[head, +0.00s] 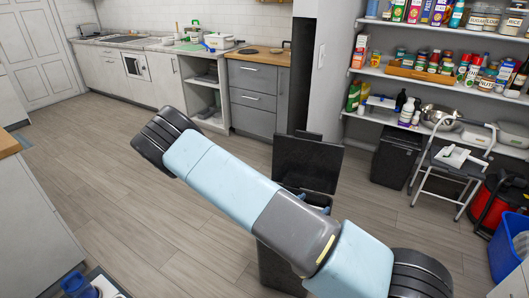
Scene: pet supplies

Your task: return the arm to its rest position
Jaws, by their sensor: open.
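My arm crosses the middle of the head view from the lower right to the upper left, with light blue links and dark grey joints. Its body hides part of the floor and part of a dark bin behind it. My gripper does not show in this view, so I cannot see its fingers or anything between them.
A dark bin (308,160) with a raised lid stands behind my arm. Stocked shelves (455,92), a step stool (432,168), a red vacuum (490,205) and a blue crate (510,250) are right. Kitchen cabinets (252,100) line the back. Wooden floor (100,180) lies clear left.

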